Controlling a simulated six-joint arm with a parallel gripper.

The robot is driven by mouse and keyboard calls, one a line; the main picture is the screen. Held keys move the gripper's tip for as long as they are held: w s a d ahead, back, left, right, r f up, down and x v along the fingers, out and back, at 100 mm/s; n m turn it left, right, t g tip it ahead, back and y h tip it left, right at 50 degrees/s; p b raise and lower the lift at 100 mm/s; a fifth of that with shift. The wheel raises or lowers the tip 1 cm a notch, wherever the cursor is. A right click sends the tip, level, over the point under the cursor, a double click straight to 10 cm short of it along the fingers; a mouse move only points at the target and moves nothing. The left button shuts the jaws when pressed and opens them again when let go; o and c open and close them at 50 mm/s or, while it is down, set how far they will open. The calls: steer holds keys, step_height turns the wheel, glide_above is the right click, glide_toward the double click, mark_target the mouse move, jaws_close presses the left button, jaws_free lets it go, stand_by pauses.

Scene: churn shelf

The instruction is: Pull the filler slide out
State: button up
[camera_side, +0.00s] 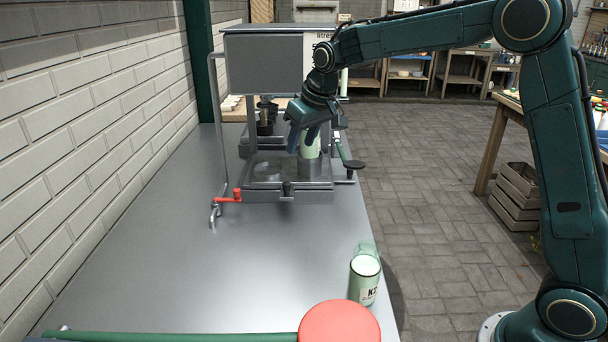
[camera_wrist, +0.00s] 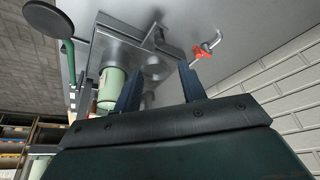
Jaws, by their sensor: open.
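The filler slide (camera_side: 262,182) is a grey metal plate at the foot of the box-like filler (camera_side: 265,65). It has two round seats side by side; a pale green bottle (camera_side: 310,149) stands in the right one, and the left one looks empty. A small upright knob (camera_side: 286,188) is at its front edge. My gripper (camera_side: 303,140) is open, pointing down just above the slide beside the bottle. In the wrist view the bottle (camera_wrist: 110,90) lies close to one finger of my gripper (camera_wrist: 160,88), and the slide (camera_wrist: 125,42) is beyond. I see nothing held between the fingers.
A red valve handle (camera_side: 230,196) is on a pipe left of the slide. A green lever with a dark disc (camera_side: 354,164) is at its right. The bench middle (camera_side: 210,270) is clear.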

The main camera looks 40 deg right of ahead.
mark_target(287, 183)
steer(key=shift+f, duration=0.15)
steer(key=x, duration=1.3)
steer(key=shift+w+f, duration=0.15)
jaws_close()
